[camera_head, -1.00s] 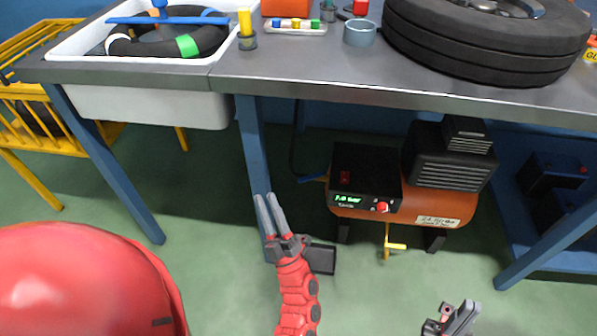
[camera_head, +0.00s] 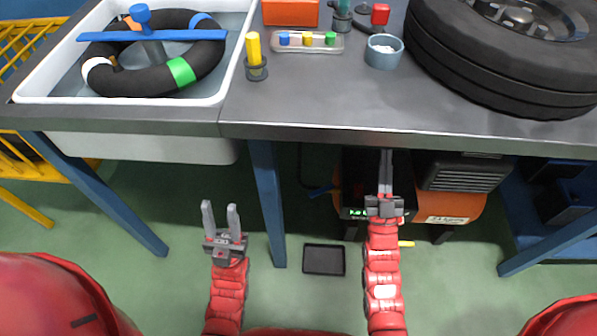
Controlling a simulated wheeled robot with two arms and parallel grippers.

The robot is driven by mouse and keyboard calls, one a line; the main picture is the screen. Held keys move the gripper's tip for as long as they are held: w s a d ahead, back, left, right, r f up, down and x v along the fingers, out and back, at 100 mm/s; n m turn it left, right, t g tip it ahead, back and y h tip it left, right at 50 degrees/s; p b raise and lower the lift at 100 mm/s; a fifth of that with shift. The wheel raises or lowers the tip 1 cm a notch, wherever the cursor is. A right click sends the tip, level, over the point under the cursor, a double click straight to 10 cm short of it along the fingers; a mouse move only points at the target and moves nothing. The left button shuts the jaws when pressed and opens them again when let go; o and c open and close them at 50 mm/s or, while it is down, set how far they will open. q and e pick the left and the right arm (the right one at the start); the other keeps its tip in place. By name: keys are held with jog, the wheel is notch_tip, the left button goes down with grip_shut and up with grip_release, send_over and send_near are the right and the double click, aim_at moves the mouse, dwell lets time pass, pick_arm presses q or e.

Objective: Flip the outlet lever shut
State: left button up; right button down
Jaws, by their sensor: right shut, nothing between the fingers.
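The compressor (camera_head: 458,206) with its orange tank stands under the workbench. The yellow outlet lever (camera_head: 406,243) shows only as a small strip to the right of my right forearm, which hides the rest of it. My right gripper (camera_head: 386,155) is shut and empty, pointing away from me in front of the compressor's black control box. It is higher in the picture than the lever. My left gripper (camera_head: 220,207) is open and empty over the green floor, left of the blue bench leg. I cannot tell the lever's full angle now.
The workbench edge (camera_head: 330,133) runs above the compressor. A blue leg (camera_head: 267,205) stands between my grippers. A black tray (camera_head: 324,260) lies on the floor. A tyre (camera_head: 480,70) and a sink (camera_head: 68,88) with a black ring are up on the bench.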

jog(key=w+a+f+g+p, duration=0.35)
jog(key=w+g+p, duration=0.2)
jog(key=w, duration=0.35)
jog(key=n+g+y+p, duration=0.2)
jog(key=n+g+p, duration=0.2)
jog(key=g+p, duration=0.8)
send_over(322, 191)
jog(key=s+a+b, duration=0.1)
jog(key=s+b, duration=0.1)
jog(key=b, duration=0.1)
notch_tip(322, 191, down, 10)
jog(key=g, duration=0.3)
jog(key=shift+t, duration=0.25)
jog(key=shift+w+a+f, duration=0.2)
jog(key=shift+w+f, duration=0.15)
jog(key=shift+f, duration=1.05)
jog(key=shift+w+a+f, duration=0.25)
jog(key=shift+w+f, duration=0.05)
jog(key=shift+f, duration=1.1)
jog(key=shift+w+a+f, duration=0.2)
jog(key=shift+w+f, duration=0.15)
jog(key=shift+f, duration=1.05)
